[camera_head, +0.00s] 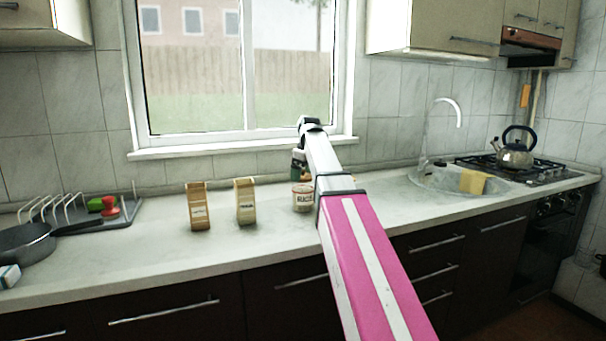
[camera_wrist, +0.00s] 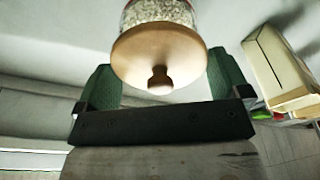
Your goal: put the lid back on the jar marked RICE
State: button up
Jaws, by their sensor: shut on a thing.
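The jar marked RICE (camera_head: 302,198) stands upright on the counter below the window, with a dark label on its front. In the wrist view the jar (camera_wrist: 160,12) shows pale grains through its clear side. The light wooden lid (camera_wrist: 150,50) with its round knob (camera_wrist: 160,78) is in line with the jar's mouth. I cannot tell whether it is seated or slightly above the rim. My gripper (camera_wrist: 161,64) is shut on the lid, with a green finger on either side. In the head view my gripper (camera_head: 298,165) is just above the jar, partly hidden by my arm.
Two cartons (camera_head: 198,206) (camera_head: 246,201) stand left of the jar; one also shows in the wrist view (camera_wrist: 277,65). A dish rack (camera_head: 85,212) and dark pan (camera_head: 25,245) are far left. The sink (camera_head: 440,181) and kettle (camera_head: 515,155) are right. Counter (camera_head: 150,245) in front is clear.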

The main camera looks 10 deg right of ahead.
jog(key=shift+f, duration=0.1)
dwell(0.6)
jog(key=o, duration=0.5)
jog(key=shift+o, duration=0.2)
jog(key=shift+r, duration=3.5)
grip_shut()
jog(key=shift+f, duration=2.3)
